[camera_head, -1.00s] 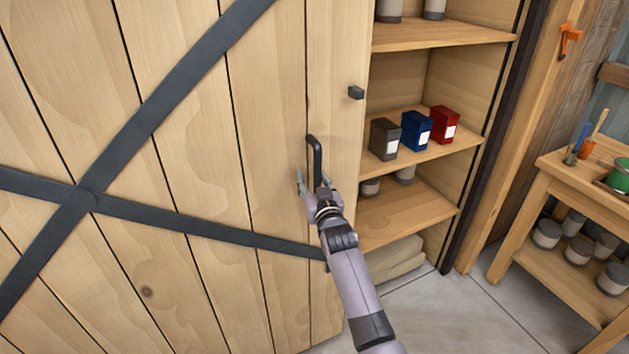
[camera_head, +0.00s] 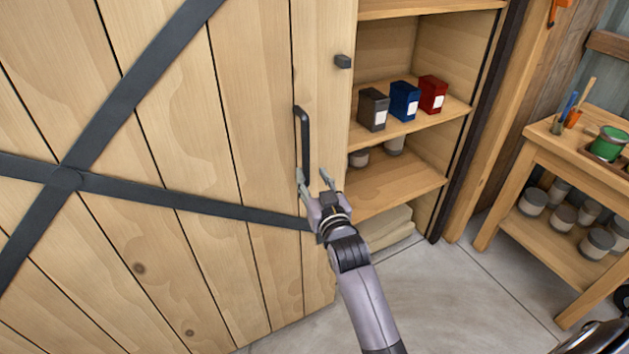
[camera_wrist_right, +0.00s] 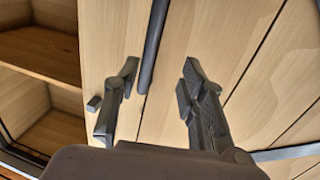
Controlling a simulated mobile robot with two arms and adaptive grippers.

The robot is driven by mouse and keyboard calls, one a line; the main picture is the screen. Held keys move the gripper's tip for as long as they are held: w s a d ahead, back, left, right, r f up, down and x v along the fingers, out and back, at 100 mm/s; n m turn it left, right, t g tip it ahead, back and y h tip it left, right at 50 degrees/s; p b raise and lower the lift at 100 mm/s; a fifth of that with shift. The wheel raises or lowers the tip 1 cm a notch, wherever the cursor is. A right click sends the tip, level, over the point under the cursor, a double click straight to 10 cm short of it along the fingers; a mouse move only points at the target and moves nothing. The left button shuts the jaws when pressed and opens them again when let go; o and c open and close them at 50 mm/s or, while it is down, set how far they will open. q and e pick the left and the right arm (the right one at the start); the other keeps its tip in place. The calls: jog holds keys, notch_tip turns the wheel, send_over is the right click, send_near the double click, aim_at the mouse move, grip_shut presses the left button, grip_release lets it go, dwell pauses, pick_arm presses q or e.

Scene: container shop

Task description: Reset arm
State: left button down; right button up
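My right gripper (camera_head: 314,180) is open and empty, with its fingers apart just below and in front of the dark door handle (camera_head: 304,140). The handle is upright on the wooden sliding door (camera_head: 240,130), near the door's right edge. In the right wrist view, the two fingers (camera_wrist_right: 158,85) are spread, and the handle (camera_wrist_right: 153,45) runs between them, beyond the tips. I cannot tell whether a finger touches it. My left gripper is not in view.
Right of the door, an open shelf (camera_head: 385,190) holds a grey box (camera_head: 373,108), a blue box (camera_head: 404,100) and a red box (camera_head: 432,94). A wooden workbench (camera_head: 540,150) with a green can (camera_head: 608,143) stands farther right. The floor (camera_head: 440,290) between is clear.

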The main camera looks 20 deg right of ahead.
jog(key=shift+s, duration=0.4)
jog(key=s+a+f+n+g+y, duration=0.1)
jog(key=s+a+f+g, duration=0.1)
jog(key=f, duration=0.8)
jog(key=s+a+f+g+y, duration=0.1)
jog(key=a+f+g, duration=0.1)
jog(key=f, duration=0.9)
jog(key=s+a+f+n+g+b, duration=0.1)
jog(key=s+f+g, duration=0.1)
jog(key=s+f, duration=0.7)
jog(key=s+a+f+n+g, duration=0.1)
jog(key=s+f+g, duration=0.3)
jog(key=f, duration=0.8)
jog(key=s+d+f+g, duration=0.1)
jog(key=s+f, duration=0.5)
jog(key=s, duration=0.6)
jog(key=s+d+f+g, duration=0.2)
jog(key=s+f, duration=0.4)
jog(key=s, duration=0.7)
jog(key=s+d+f+g+b, duration=0.1)
jog(key=s+f+g, duration=0.2)
jog(key=s+f, duration=0.4)
jog(key=s, duration=0.5)
jog(key=shift+s+d+n+g, duration=0.15)
jog(key=shift+s+n+g, duration=0.15)
jog(key=shift+n+g, duration=0.1)
